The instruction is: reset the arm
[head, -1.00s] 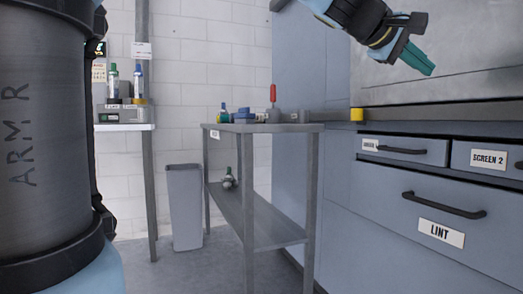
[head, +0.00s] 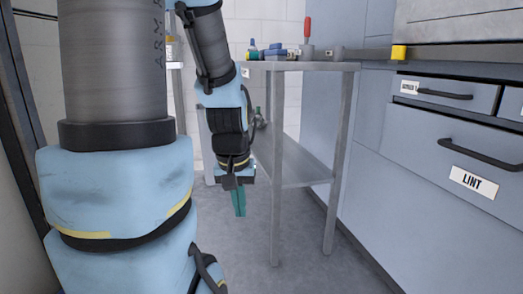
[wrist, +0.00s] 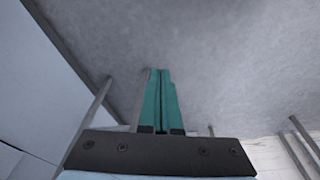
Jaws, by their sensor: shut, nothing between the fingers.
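My gripper (head: 239,203) hangs from my folded arm in the head view, to the left of the grey steel table. Its teal fingers point down toward the floor. In the wrist view the two teal fingers (wrist: 161,100) lie side by side, shut, with nothing held between them. Plain grey floor shows beyond their tips.
The grey steel table (head: 300,66) stands close to the right of my gripper, with a lower shelf (head: 304,172) and several small items on top. A blue-grey cabinet with a LINT drawer (head: 440,165) is at the right. Floor in front of the table (head: 330,262) is clear.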

